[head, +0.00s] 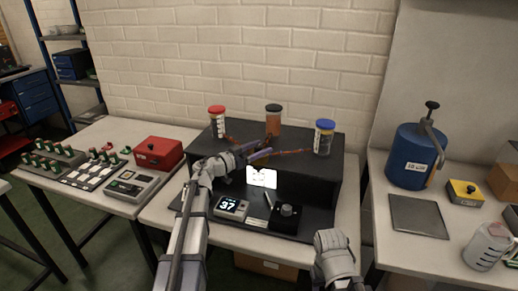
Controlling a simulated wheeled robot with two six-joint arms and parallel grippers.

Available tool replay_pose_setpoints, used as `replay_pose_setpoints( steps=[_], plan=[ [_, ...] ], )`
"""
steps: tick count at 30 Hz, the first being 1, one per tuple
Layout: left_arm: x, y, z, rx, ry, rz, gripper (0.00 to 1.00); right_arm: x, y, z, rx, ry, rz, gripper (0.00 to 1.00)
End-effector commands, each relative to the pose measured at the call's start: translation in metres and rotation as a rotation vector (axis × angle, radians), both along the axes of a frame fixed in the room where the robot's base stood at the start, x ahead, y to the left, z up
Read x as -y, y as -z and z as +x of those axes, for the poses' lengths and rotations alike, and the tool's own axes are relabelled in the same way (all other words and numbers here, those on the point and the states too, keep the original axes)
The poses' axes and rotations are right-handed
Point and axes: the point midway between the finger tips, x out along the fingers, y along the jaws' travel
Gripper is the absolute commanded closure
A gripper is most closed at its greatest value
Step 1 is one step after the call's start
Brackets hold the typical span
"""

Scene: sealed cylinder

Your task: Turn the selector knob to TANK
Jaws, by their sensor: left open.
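The selector knob (287,210) is a small round dark knob on a black box at the front right of the black bench unit (310,222). Its markings are too small to read, so I cannot tell which position it points to. My left gripper (262,153) is open and reaches to the right over the front of the raised black shelf, above and behind the knob and apart from it. Its fingers overlap reddish-brown parts on the shelf in the picture. Of my right arm, only a grey link shows at bottom right; its fingers are not visible.
A digital display box (231,207) and a bright white panel (262,178) stand near the knob. Red-capped (217,122), black-capped (273,120) and blue-capped (324,138) jars stand on the shelf. A blue cylinder (412,158) stands on the right table; a red box (158,153) is left.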

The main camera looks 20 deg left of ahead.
Motion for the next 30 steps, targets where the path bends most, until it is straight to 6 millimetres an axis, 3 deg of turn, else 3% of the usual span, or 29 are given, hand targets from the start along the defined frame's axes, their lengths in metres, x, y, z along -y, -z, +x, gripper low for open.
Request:
replay_pose_setpoints(
  steps=[15,30],
  plan=[
    [-0.041,0.000,-0.057,0.000,-0.002,0.000,0.34,0.000,0.000,0.000,0.000,0.000,0.000,0.50],
    [-0.045,0.000,-0.063,0.000,0.000,0.000,0.34,0.000,0.000,0.000,0.000,0.000,0.000,0.50]
  ],
)
